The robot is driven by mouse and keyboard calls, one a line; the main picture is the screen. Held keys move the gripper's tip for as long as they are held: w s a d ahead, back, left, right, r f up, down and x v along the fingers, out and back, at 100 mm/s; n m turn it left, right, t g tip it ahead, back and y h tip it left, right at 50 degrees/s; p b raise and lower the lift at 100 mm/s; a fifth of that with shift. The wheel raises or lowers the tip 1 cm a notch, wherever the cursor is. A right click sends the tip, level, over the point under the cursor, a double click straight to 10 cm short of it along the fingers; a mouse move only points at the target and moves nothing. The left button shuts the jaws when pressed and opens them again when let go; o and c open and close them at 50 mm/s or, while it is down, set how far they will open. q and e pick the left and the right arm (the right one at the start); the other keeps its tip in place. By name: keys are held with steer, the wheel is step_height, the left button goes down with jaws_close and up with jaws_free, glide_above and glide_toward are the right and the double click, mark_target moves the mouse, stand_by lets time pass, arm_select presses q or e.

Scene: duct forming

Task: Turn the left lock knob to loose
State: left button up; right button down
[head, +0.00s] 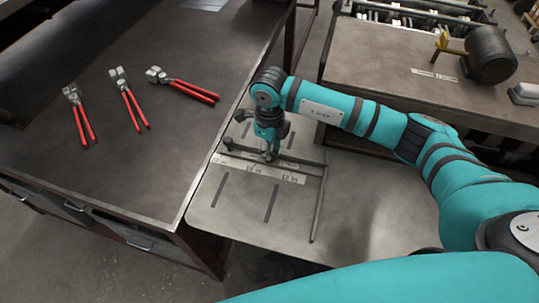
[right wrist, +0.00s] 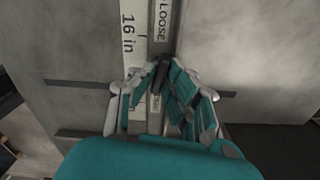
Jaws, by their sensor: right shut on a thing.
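My right gripper (head: 268,155) points down at the dark bar that lies across the grey metal table. In the right wrist view its fingers (right wrist: 163,75) are closed together on a small dark lock knob (right wrist: 163,66). The fingers hide most of the knob, so I cannot tell its exact angle. A LOOSE label (right wrist: 162,22) lies on the bar beyond the fingertips. Another small label (right wrist: 155,104) shows partly between the fingers. My left gripper is not in view.
A ruler strip (head: 285,177) with inch marks runs beside the bar, and slots cut the table (head: 215,215). Red-handled pliers (head: 128,98) and similar tools lie on the dark bench at left. A bench with a dark cylinder (head: 490,55) stands at back right.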

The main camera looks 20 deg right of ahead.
steer(key=shift+f+n+b, duration=0.25)
steer(key=shift+n+b, duration=0.65)
steer(key=shift+b, duration=0.15)
steer(key=shift+r+n, duration=0.25)
steer(key=shift+n, duration=0.15)
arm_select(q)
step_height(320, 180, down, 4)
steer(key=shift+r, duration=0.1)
arm_select(e)
steer(key=c, duration=1.4)
jaws_free()
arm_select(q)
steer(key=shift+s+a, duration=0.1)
arm_select(e)
steer(key=shift+r, duration=0.15)
step_height(320, 180, up, 12)
steer(key=shift+f, duration=0.1)
